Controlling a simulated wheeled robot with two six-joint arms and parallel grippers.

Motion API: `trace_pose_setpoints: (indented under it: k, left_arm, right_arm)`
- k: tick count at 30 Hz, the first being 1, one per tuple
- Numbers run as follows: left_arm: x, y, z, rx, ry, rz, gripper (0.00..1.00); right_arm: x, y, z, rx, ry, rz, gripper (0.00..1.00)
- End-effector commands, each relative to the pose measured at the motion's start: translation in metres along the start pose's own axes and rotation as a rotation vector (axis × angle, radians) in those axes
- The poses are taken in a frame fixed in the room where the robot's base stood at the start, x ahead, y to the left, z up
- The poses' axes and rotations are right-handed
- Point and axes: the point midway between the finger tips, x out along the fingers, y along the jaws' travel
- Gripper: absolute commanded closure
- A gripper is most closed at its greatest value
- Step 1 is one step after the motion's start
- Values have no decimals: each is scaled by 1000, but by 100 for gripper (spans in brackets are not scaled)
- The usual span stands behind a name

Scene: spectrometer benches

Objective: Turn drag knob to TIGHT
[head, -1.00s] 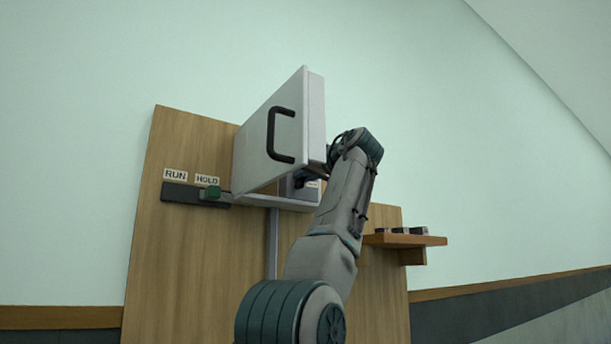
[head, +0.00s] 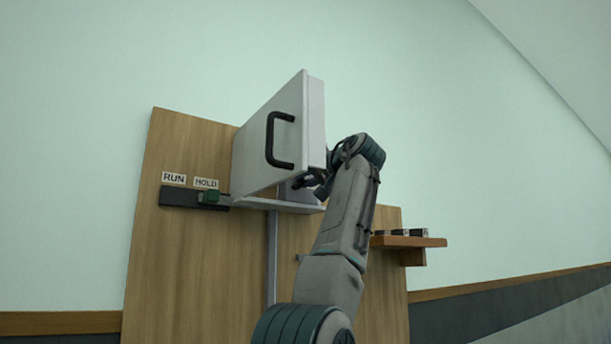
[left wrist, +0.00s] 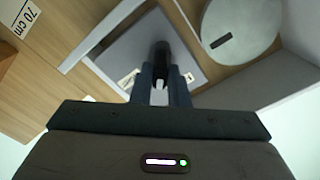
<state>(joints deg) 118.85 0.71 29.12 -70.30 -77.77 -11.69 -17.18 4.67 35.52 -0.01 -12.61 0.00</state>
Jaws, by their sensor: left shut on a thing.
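The drag knob seems to be the dark knob (left wrist: 161,58) on a small grey panel (left wrist: 126,50) in the left wrist view. My left gripper (left wrist: 160,84) is shut on it, one finger on each side. White labels (left wrist: 128,80) beside the knob are too small to read, so I cannot tell its setting. In the head view my left gripper (head: 311,183) reaches in behind the open white door (head: 250,150), and the knob is hidden there. My right gripper is in neither view.
A round grey disc (left wrist: 250,22) with a dark slot is near the gripper. The door has a black handle (head: 274,140). A green slider (head: 211,197) sits under HOLD on the wooden board (head: 180,260). A small shelf (head: 410,242) with dark blocks juts out at right.

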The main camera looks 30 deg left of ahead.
Motion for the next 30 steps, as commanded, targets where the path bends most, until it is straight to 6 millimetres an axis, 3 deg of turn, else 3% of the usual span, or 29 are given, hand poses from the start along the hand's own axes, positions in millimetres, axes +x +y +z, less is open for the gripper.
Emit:
trace_pose_setpoints:
  k: [18,30]
  left_arm:
    - [-1,6,1,568,3,0,100]
    - [0,9,3,803,3,0,100]
  right_arm:
    - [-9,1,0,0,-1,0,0]
    - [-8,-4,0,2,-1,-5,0]
